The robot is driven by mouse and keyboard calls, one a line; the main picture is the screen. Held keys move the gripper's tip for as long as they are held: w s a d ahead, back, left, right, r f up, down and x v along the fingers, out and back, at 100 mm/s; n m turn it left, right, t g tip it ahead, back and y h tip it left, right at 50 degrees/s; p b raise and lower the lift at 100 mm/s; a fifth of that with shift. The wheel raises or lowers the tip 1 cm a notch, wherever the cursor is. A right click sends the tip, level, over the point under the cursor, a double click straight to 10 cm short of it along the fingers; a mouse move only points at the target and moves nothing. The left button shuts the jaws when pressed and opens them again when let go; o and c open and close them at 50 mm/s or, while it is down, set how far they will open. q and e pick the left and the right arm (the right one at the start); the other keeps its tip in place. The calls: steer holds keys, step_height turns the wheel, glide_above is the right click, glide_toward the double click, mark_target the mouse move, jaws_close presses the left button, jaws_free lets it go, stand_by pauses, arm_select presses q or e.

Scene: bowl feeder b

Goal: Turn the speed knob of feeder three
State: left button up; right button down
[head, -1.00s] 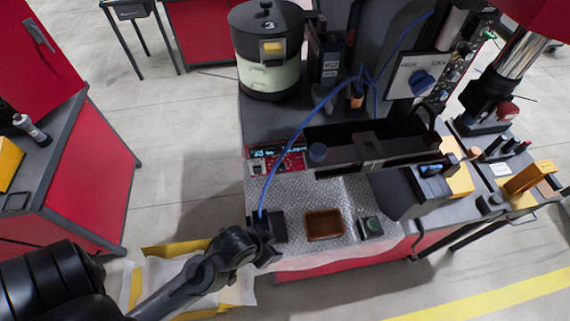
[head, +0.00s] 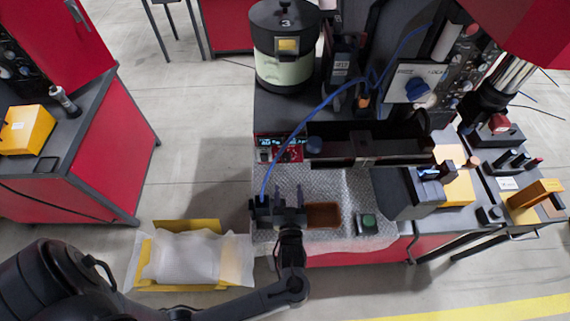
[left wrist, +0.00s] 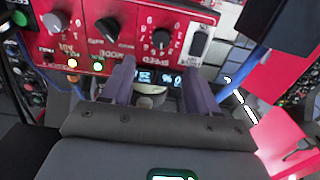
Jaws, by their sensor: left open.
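Feeder three (head: 283,45), a dark-lidded bowl with a pale green body marked 3, stands at the back of the bench. A red control box (head: 280,152) with a lit display sits in front of it. In the left wrist view, its red panel carries a black speed knob (left wrist: 160,39), a mode knob (left wrist: 107,29) and another knob (left wrist: 58,21). My left gripper (head: 280,207) is over the bench's front part, short of the box. In the left wrist view, the open, empty fingers (left wrist: 158,78) point toward the panel, apart from the speed knob. My right gripper is not in view.
A blue cable (head: 317,112) arches over the box and down near my left gripper. A brown tray (head: 324,215) and a green-button box (head: 367,223) lie to the right on the silver mat. A dark trough (head: 365,146) stands right of the control box.

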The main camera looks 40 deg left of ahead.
mark_target(287, 160)
arm_select(q)
steer(key=x, duration=0.8)
steer(key=shift+w+a, duration=0.2)
steer(key=shift+a, duration=0.05)
steer(key=shift+p+x, duration=0.3)
steer(key=shift+x, duration=0.6)
steer(key=c, duration=1)
steer(key=shift+c, duration=0.2)
steer(key=shift+r+m+p, duration=0.15)
steer(key=shift+m+p, duration=1.05)
steer(key=shift+m, duration=0.2)
steer(key=shift+m+p, duration=0.8)
steer(key=shift+m, duration=0.7)
steer(key=shift+w, duration=0.1)
